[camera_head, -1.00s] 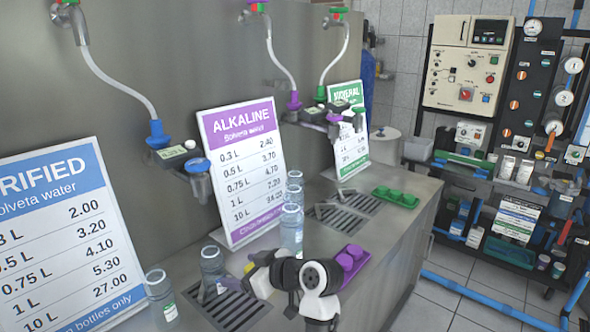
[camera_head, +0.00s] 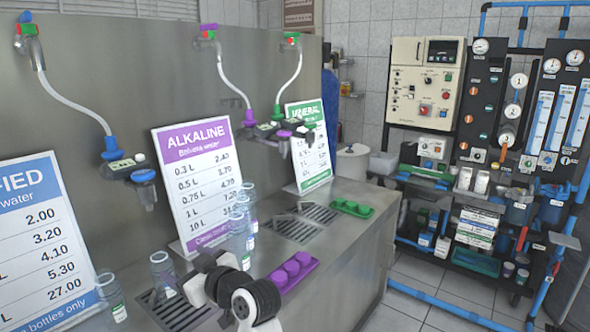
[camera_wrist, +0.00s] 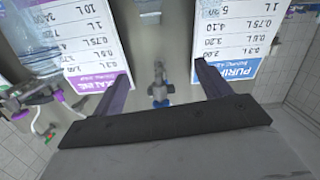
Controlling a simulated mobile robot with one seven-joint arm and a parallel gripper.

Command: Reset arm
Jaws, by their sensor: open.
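My gripper (camera_wrist: 160,88) is open and empty in the wrist view, its two fingers spread apart. It faces the steel dispenser wall, between the purple ALKALINE sign (camera_wrist: 80,40) and the blue PURIFIED sign (camera_wrist: 238,35). A tap with a blue fitting (camera_wrist: 160,92) shows between the fingers, beyond them; I cannot tell the distance. In the head view, black and white links of my arm show at the bottom middle, over the counter's front; my fingers cannot be made out there.
Clear bottles (camera_head: 240,230) stand on the steel counter (camera_head: 345,235) near drain grates. A purple cap tray (camera_head: 292,270) and a green one (camera_head: 352,208) lie along the counter. An equipment rack (camera_head: 500,180) stands at the right. Floor is clear between counter and rack.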

